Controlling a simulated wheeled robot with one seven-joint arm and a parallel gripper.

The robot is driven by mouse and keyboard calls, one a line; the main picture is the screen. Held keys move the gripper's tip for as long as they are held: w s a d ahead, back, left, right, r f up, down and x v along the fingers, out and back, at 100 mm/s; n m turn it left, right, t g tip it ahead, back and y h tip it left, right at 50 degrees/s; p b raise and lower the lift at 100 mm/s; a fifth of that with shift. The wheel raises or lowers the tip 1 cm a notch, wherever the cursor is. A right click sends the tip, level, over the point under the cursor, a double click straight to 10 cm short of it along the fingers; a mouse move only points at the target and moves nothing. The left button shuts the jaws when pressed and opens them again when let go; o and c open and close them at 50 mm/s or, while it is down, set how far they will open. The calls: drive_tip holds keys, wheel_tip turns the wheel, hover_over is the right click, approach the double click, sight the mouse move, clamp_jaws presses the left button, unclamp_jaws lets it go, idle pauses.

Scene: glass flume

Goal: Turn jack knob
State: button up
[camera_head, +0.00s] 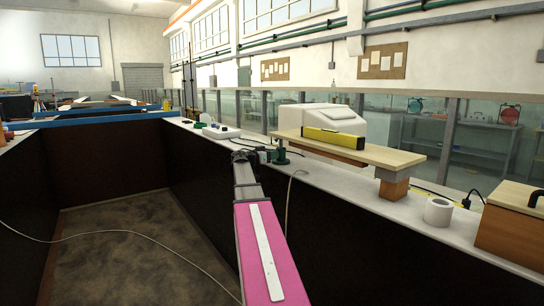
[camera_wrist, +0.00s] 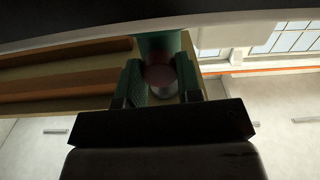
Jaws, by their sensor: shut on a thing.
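The green jack (camera_head: 281,157) stands on the ledge under the left end of a wooden board (camera_head: 345,149). My gripper (camera_head: 264,156) reaches along the ledge to the jack's left side. In the wrist view my gripper (camera_wrist: 159,78) has a green finger on each side of a dull reddish-grey round knob (camera_wrist: 158,74). The fingers are shut on the knob. The jack's green body (camera_wrist: 158,42) shows behind it. In the head view the knob is hidden by the gripper. A yellow spirit level (camera_head: 335,139) lies on the board.
A wooden block (camera_head: 392,186) bears the board's right part. A white roll (camera_head: 438,211) and a wooden box (camera_head: 512,222) stand farther right on the ledge. A white device (camera_head: 221,132) lies beyond my gripper. A thin cable hangs near my arm.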

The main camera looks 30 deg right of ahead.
drive_tip(key=shift+n, duration=0.4)
drive_tip(key=o, duration=0.9)
drive_tip(key=shift+o, duration=0.2)
drive_tip(key=a, duration=1)
drive_tip(key=shift+s+a, duration=0.4)
drive_tip(key=shift+s, duration=0.05)
